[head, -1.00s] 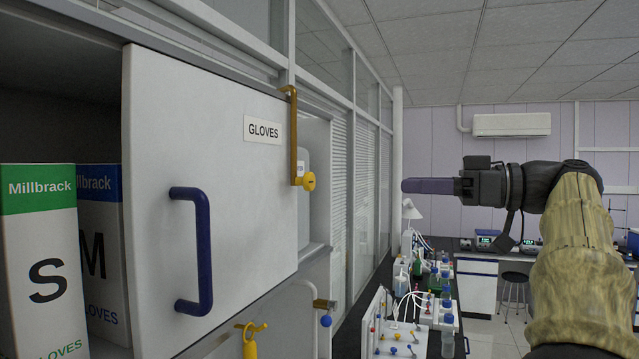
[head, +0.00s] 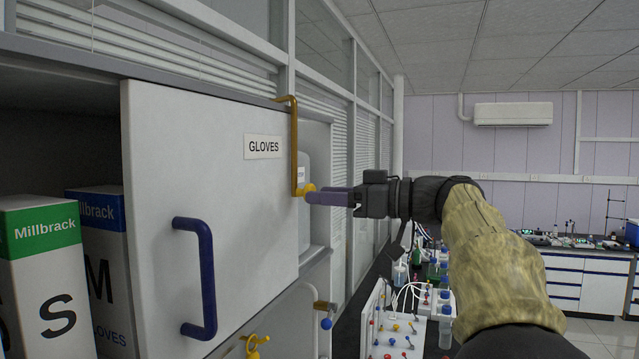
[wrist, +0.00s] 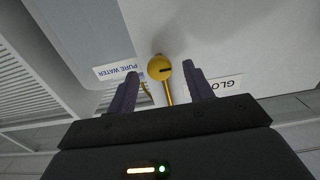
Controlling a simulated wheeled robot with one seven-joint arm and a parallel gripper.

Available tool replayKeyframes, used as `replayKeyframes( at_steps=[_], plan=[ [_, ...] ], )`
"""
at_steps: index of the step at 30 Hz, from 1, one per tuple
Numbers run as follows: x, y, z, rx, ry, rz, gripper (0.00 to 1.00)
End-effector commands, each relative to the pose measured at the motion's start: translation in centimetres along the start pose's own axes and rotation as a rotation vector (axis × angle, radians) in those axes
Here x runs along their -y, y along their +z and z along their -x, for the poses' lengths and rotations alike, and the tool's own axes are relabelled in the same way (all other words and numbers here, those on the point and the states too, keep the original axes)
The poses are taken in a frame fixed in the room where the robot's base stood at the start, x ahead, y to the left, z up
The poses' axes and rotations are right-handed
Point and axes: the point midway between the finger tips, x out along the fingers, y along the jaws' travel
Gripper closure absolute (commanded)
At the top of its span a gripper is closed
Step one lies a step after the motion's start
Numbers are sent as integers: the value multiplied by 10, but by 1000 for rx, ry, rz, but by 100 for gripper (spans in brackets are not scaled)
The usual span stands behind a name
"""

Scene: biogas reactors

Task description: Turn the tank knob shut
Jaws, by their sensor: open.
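A small round yellow knob (head: 307,189) sits at the lower end of a yellow upright bar (head: 293,140) by the right edge of the white GLOVES panel. In the wrist view the knob (wrist: 159,67) shows a dark slot and lies between the fingertips. My gripper (head: 316,197) is open, its purple fingers pointing left at the knob; the wrist view shows the fingers (wrist: 160,75) spread on either side. I cannot tell whether they touch it. A pale tank (head: 304,190) stands behind, and the wrist view shows its PURE WATER label (wrist: 117,71).
The white GLOVES panel (head: 215,200) has a blue handle (head: 205,280). Glove boxes (head: 45,270) stand in the open cabinet at left. A yellow tap (head: 253,345) and a blue ball (head: 326,323) are below. Bench equipment (head: 400,325) stands under my arm.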

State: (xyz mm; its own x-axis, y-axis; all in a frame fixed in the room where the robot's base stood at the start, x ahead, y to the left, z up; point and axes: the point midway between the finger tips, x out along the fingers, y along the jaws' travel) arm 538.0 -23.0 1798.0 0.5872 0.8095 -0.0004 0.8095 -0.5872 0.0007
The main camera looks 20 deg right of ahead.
Motion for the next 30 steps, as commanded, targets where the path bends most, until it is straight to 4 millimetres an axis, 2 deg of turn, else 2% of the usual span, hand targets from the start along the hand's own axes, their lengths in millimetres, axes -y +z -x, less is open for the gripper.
replayKeyframes(
  at_steps=[3, 6, 14, 17, 21, 30],
  plan=[
    [0, -3, -15, 0, -2, -2, 48],
    [0, -1, -21, 0, -1, 0, 48],
    [0, 0, -22, 0, 1, 0, 48],
    [0, 0, -22, 0, 1, 0, 64],
    [0, 0, -22, 0, 0, 0, 92],
    [0, 1, -22, 0, 0, -17, 92]
  ],
)
